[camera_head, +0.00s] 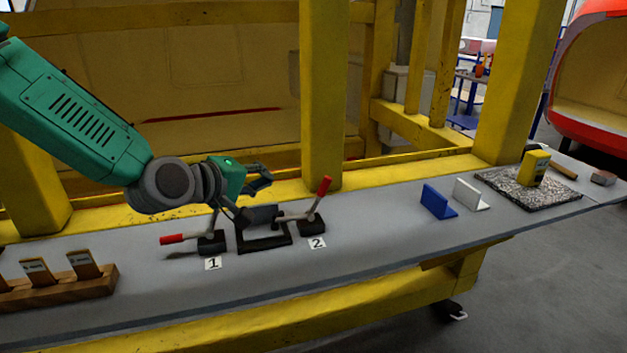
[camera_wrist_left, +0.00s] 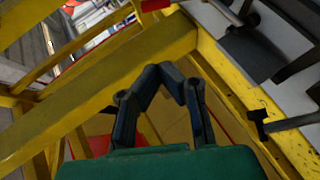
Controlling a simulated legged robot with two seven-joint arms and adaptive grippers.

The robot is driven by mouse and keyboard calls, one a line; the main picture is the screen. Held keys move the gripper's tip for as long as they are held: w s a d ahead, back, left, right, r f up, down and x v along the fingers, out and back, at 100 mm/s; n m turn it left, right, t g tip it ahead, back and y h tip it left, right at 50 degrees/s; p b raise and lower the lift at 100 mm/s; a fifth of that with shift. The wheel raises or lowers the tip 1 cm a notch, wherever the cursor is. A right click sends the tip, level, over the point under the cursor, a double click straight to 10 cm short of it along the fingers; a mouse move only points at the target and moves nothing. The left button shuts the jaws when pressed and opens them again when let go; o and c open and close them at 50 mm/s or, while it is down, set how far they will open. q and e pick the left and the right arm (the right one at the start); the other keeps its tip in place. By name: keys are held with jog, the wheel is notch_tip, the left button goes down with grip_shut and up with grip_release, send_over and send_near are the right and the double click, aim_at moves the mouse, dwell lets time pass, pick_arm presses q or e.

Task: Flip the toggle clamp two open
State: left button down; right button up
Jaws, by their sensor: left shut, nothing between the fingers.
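Toggle clamp two (camera_head: 312,226) stands on the grey bench behind the "2" label, with its red-tipped handle (camera_head: 323,186) pointing up and leaning slightly right. Its arm reaches left toward a black frame-like fixture (camera_head: 264,243). Toggle clamp one (camera_head: 211,243) is left of the fixture, its red handle (camera_head: 172,239) lying nearly level to the left. My left gripper (camera_head: 264,181) is above and behind the fixture, left of clamp two's handle and apart from it. In the left wrist view its fingers (camera_wrist_left: 172,72) meet at the tips with nothing between them. My right gripper is not in view.
Yellow posts (camera_head: 323,95) and a rail stand close behind the bench. A wooden holder (camera_head: 62,290) with upright pieces is at the left. Blue (camera_head: 437,202) and white (camera_head: 470,195) angled pieces and a speckled plate (camera_head: 545,194) are at the right. The bench between clamp two and the blue piece is clear.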

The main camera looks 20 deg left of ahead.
pick_arm(q)
send_over(313, 207)
jog(key=a, duration=0.1)
notch_tip(313, 207, down, 5)
jog(key=shift+s+a+r, duration=0.1)
jog(key=shift+s, duration=0.05)
jog(key=shift+d+f, duration=0.3)
jog(key=shift+d, duration=0.3)
